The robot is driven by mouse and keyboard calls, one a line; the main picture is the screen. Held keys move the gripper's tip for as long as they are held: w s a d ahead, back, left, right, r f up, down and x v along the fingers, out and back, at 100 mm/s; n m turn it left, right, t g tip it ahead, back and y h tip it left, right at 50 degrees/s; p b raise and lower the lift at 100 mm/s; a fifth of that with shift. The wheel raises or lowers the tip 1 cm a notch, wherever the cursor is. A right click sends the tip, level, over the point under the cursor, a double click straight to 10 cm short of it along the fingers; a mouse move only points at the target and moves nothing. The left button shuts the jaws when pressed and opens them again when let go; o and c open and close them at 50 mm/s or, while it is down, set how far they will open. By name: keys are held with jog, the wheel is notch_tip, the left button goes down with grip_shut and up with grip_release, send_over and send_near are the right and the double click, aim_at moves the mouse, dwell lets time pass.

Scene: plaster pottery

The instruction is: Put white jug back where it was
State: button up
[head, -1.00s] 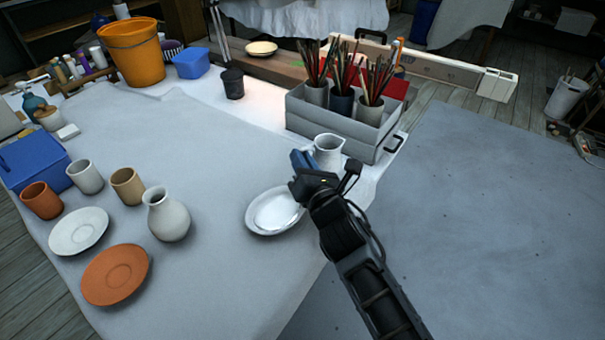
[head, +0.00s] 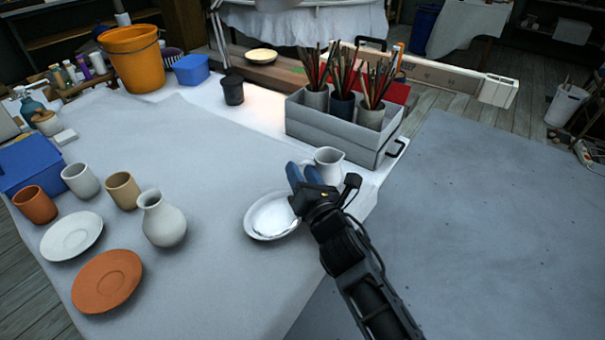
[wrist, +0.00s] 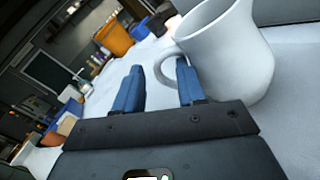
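The white jug (head: 328,163) stands on the cloth-covered table in front of the grey box, apparently upright; its lower part is hidden behind my gripper in the head view. In the wrist view the jug (wrist: 232,55) fills the upper right, its handle (wrist: 166,64) pointing left, at the gap between the blue fingers. My gripper (head: 303,172) is beside the jug on its near left side. Its fingers are spread apart in the wrist view (wrist: 157,85). The right finger overlaps the handle's edge; I cannot tell whether they touch.
A white dish (head: 251,222) lies just left of my gripper. A grey box (head: 325,122) with brush pots stands close behind the jug. A white vase (head: 163,221), an orange plate (head: 107,280), a white plate (head: 70,236) and several cups stand left. The table middle is clear.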

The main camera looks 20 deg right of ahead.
jog(key=shift+s+r, duration=0.15)
jog(key=s, duration=1.1)
jog(key=shift+s+d, duration=0.2)
jog(key=shift+s, duration=0.2)
jog(key=s+d+f+m+g, duration=0.1)
jog(key=s+m, duration=0.6)
jog(key=s, duration=0.4)
jog(key=s+d+f+m+g, duration=0.1)
jog(key=s+f+m, duration=0.1)
jog(key=s+m, duration=0.65)
jog(key=s+d+r+m, duration=0.1)
jog(key=s+r+m, duration=0.3)
jog(key=s+m, duration=0.3)
jog(key=s+d+r+m+g, duration=0.1)
jog(key=s+r+m, duration=0.3)
jog(key=s+m, duration=0.4)
jog(key=s, duration=0.2)
jog(key=shift+s+d+r+h, duration=0.25)
jog(key=shift+s+r+h, duration=0.05)
jog(key=shift+s+r, duration=0.1)
